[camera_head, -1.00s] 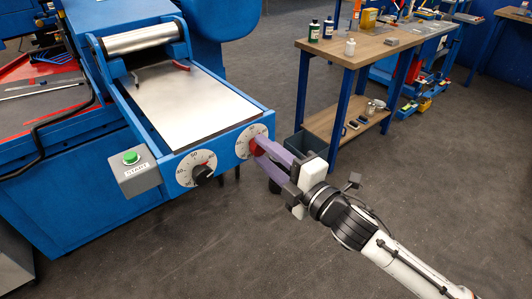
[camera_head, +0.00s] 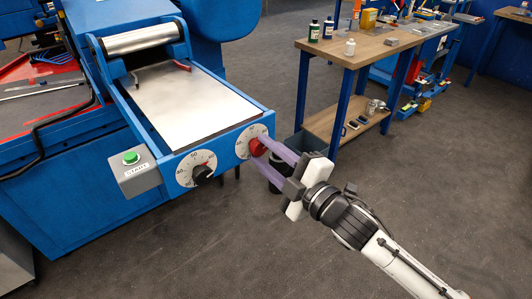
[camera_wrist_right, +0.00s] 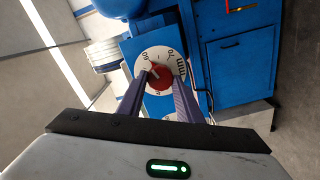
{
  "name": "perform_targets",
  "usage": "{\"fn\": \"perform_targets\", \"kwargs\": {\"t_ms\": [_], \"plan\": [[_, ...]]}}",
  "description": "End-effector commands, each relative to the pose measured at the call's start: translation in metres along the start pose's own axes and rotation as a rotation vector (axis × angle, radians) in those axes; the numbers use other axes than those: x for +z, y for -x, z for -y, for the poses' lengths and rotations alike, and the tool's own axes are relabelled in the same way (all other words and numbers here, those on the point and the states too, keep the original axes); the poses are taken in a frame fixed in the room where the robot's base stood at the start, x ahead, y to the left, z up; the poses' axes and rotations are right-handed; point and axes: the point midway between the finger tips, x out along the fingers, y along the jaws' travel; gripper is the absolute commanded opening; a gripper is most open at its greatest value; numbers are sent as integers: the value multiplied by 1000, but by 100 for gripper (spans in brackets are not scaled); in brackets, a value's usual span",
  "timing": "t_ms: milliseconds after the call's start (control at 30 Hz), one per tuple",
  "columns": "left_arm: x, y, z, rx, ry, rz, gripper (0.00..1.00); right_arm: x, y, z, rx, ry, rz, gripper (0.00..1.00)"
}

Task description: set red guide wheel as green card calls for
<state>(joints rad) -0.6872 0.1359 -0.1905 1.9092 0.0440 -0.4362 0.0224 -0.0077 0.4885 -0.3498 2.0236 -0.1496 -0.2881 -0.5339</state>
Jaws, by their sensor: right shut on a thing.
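The red guide wheel (camera_head: 257,147) sits on a white numbered dial (camera_head: 243,137) on the blue front panel of the machine. My right gripper (camera_head: 262,148) has its purple fingers shut on the wheel, one on each side. The exact dial reading is too small to tell. No green card can be made out. My left gripper is not in view.
A second dial with a black knob (camera_head: 202,173) is left of the red wheel. A grey box with a green START button (camera_head: 131,158) is at the panel's left end. A wooden workbench (camera_head: 362,47) with bottles stands at the right. The floor in front is clear.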

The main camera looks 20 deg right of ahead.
Motion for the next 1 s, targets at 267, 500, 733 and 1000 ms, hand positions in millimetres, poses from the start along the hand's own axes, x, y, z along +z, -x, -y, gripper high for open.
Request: {"fn": "perform_targets", "kwargs": {"t_ms": [267, 500, 733, 1000], "plan": [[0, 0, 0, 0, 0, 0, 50, 0, 0, 0, -1, 2, 1, 51], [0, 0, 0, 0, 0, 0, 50, 0, 0, 0, -1, 2, 1, 51], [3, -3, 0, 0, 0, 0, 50, 1, 18, 2, -2, 3, 1, 51], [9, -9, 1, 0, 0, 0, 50, 1, 68, 3, -4, 1, 1, 51]]}}
